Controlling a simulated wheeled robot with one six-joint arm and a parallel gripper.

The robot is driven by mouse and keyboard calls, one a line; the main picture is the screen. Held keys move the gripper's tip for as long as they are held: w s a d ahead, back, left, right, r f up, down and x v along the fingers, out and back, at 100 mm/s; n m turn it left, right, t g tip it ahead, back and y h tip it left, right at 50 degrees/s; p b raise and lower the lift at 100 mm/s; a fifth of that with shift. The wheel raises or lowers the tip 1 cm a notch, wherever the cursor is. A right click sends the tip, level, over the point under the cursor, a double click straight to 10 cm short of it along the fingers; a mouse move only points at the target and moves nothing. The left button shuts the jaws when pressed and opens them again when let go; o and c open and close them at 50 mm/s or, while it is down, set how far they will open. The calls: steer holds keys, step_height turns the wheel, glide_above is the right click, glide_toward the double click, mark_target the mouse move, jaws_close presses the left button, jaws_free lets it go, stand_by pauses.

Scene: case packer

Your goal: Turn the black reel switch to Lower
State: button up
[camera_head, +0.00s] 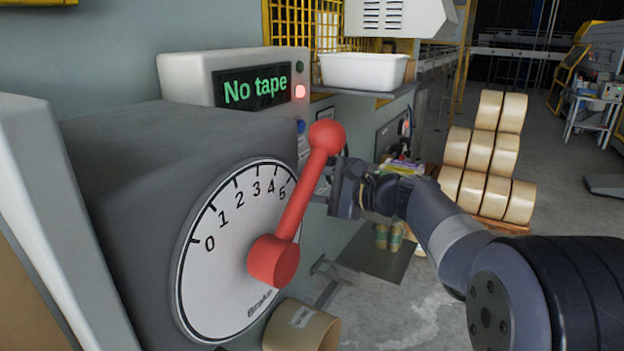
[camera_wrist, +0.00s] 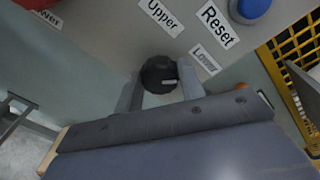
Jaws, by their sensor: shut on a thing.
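The black reel switch (camera_wrist: 158,72) is a round black knob on the grey panel in the wrist view. A short white mark on it lies near its lower right side and runs roughly towards the right of the picture. The label Upper (camera_wrist: 160,17) is above the knob and the label Lower (camera_wrist: 205,60) is to its right. My gripper (camera_wrist: 161,92) has one finger on each side of the knob and is shut on it. In the head view my gripper (camera_head: 340,187) is at the machine's side, behind the red lever, and the switch is hidden.
A red brake lever (camera_head: 300,205) on a numbered dial (camera_head: 225,255) stands close in front of my gripper. A display reads No tape (camera_head: 255,86) beside a lit red lamp (camera_head: 300,91). A blue button (camera_wrist: 252,8) sits by the Reset label. Tape rolls (camera_head: 490,150) are stacked at right.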

steer(key=shift+f, duration=0.1)
stand_by(0.3)
steer(key=o, duration=1)
steer(key=v, duration=1.1)
steer(key=shift+b, duration=0.35)
steer(key=shift+w+a, duration=0.1)
steer(key=shift+a, duration=0.1)
steer(key=x, duration=1)
steer(key=shift+w+a, duration=0.2)
steer(key=shift+a, duration=0.05)
